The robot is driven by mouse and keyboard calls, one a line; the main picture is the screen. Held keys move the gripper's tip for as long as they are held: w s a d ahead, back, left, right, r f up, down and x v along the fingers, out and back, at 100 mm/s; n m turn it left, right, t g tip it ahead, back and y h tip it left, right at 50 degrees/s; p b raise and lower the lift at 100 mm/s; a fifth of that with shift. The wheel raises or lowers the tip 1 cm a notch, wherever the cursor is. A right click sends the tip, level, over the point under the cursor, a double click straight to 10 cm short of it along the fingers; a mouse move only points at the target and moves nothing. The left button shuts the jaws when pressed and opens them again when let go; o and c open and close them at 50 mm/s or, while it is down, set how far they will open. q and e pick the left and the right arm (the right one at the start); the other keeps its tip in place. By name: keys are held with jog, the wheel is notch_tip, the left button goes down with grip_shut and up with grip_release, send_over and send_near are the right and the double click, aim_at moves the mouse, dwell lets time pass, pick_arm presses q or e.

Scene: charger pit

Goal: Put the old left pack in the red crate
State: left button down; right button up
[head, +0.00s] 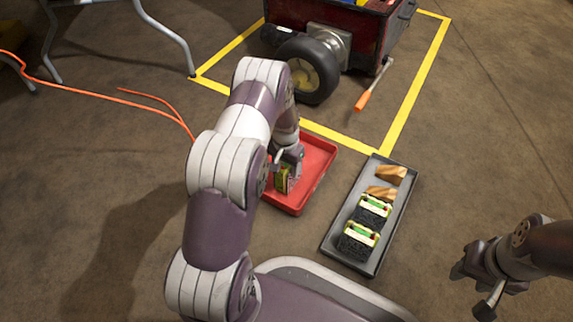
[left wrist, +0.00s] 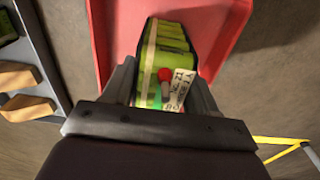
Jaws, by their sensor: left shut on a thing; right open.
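A green pack with a cream band, a red dot and a printed label shows in the left wrist view (left wrist: 168,55) between my left gripper's fingers (left wrist: 165,85). In the head view my left gripper (head: 287,172) is shut on the pack (head: 282,180), over the shallow red crate (head: 318,168). The crate's red floor also shows behind the pack in the left wrist view (left wrist: 115,25). I cannot tell whether the pack touches the crate floor. My right gripper (head: 474,290) is open and empty at the lower right, away from the crate.
A grey tray (head: 328,243) right of the crate holds two green-and-black packs (head: 362,228) and two wooden-looking blocks (head: 385,182). A red cart (head: 370,30) with a black wheel stands inside yellow floor lines. An orange cable (head: 90,92) lies at left.

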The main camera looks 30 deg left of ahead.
pick_arm(q)
jog(key=shift+c, duration=1.6)
grip_release()
notch_tip(320, 180, up, 10)
jog(key=p, duration=0.8)
jog(key=shift+s+r, duration=0.1)
jog(key=shift+s, duration=0.05)
jog(key=s+d+r+p, duration=0.1)
jog(key=s+d+r, duration=0.4)
jog(key=r, duration=0.4)
jog(key=s+d+r+p, duration=0.1)
jog(key=s+d+r, duration=0.3)
jog(key=r, duration=0.5)
jog(key=s+d+r+t, duration=0.1)
jog(key=s+d+r, duration=0.2)
jog(key=s, duration=0.7)
jog(key=shift+d+r, duration=0.15)
jog(key=shift+r, duration=0.15)
